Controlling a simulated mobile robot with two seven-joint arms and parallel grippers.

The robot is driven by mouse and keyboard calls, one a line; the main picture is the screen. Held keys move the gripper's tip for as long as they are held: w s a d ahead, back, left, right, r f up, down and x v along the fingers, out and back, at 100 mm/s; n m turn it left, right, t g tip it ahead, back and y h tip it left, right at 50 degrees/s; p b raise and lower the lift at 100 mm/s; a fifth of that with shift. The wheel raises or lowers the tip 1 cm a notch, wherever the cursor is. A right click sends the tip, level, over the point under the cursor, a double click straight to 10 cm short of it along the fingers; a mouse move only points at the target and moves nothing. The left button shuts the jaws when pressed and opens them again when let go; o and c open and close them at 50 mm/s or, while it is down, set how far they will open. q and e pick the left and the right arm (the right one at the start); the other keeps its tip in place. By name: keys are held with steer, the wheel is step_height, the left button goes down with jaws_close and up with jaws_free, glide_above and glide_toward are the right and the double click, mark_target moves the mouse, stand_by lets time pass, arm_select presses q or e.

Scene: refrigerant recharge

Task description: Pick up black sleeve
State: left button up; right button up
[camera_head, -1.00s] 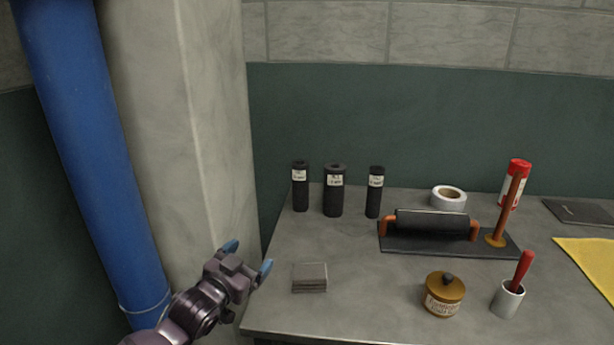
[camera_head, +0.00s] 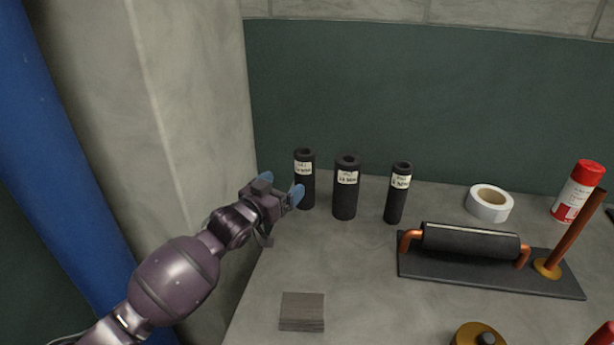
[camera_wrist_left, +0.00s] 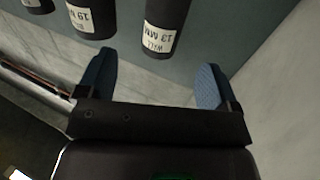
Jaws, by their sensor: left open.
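Three black sleeves with white labels stand upright in a row at the back left of the table. My left gripper (camera_head: 281,190) is open, close to the left sleeve (camera_head: 305,172). The middle sleeve (camera_head: 346,195) is the thickest, and the right sleeve (camera_head: 397,200) is thin. In the left wrist view the open blue fingertips (camera_wrist_left: 155,82) have a sleeve labelled 13 MM (camera_wrist_left: 165,22) ahead, between their lines and apart from them. A thicker sleeve labelled 19 (camera_wrist_left: 92,15) is to its left there. My right gripper is out of view.
A black sleeve on a copper pipe stand (camera_head: 470,240), a tape roll (camera_head: 489,203) and a red-and-white can (camera_head: 577,192) stand to the right. A grey stack of pads (camera_head: 302,312) lies in front. A pale pillar (camera_head: 185,110) and blue pipe (camera_head: 35,130) are at left.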

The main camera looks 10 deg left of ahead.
mark_target(299, 171)
arm_select(q)
steer(key=x, duration=0.3)
steer(key=shift+w+d+f+b, duration=0.15)
steer(key=shift+w+b, duration=0.15)
steer(key=shift+w, duration=0.05)
steer(key=shift+w+d, duration=0.15)
steer(key=shift+w, duration=0.2)
steer(key=shift+w+d, duration=0.1)
steer(key=shift+w, duration=0.45)
steer(key=b+x, duration=0.1)
steer(key=x, duration=0.3)
steer(key=shift+w, duration=0.4)
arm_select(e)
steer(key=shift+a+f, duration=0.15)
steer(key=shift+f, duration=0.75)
arm_select(q)
steer(key=shift+r, duration=0.2)
steer(key=shift+c, duration=0.5)
